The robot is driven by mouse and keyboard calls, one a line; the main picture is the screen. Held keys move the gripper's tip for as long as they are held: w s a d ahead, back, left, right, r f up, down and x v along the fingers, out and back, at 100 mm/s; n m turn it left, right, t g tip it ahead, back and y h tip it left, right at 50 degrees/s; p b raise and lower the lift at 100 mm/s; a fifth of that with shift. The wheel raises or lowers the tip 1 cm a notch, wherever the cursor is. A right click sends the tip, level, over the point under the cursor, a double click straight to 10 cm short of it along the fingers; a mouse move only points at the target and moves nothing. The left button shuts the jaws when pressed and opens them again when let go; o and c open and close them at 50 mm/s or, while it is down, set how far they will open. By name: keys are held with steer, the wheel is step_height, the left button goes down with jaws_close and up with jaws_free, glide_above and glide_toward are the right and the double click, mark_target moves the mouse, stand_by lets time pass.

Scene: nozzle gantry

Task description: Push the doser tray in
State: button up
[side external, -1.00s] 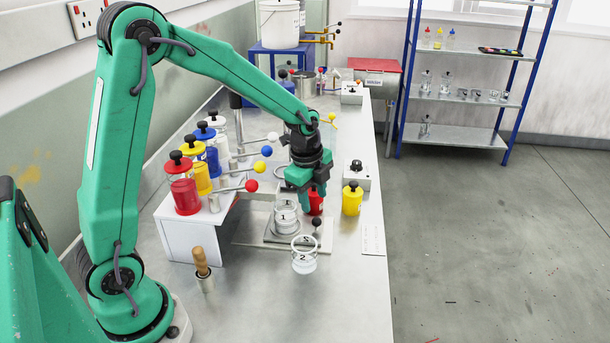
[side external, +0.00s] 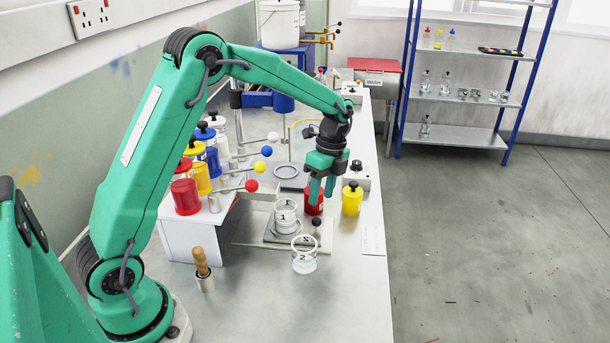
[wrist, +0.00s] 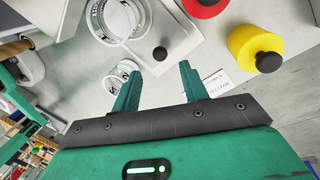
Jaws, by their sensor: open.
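The doser tray (side external: 271,237) is a flat grey plate in front of the white dispenser stand, with a small black knob (side external: 317,222) at its right front. A clear cup marked 1 (side external: 286,217) stands on it. In the wrist view the tray (wrist: 180,38) and knob (wrist: 160,53) lie beyond my fingertips. My gripper (side external: 323,194) is open and empty, fingers down, above and behind the knob in the side view. It also shows in the wrist view (wrist: 156,70), with the fingers apart. I cannot tell its exact height; no contact with the knob shows.
A clear cup marked 2 (side external: 304,256) stands in front of the tray. A red pot (side external: 313,205) is close behind my fingers, partly hidden. Lever balls (side external: 251,186) stick out left of my gripper.

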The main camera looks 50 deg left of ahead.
mark_target(318, 218)
steer(key=shift+s+d+f, duration=0.1)
steer(key=shift+s+f, duration=0.15)
steer(key=shift+f, duration=1)
steer(key=shift+s+d+f, duration=0.1)
steer(key=shift+s+f, duration=0.1)
steer(key=shift+f, duration=1)
steer(key=shift+s+f, duration=0.25)
steer(key=shift+f, duration=1)
steer(key=shift+a, duration=0.1)
jaws_close()
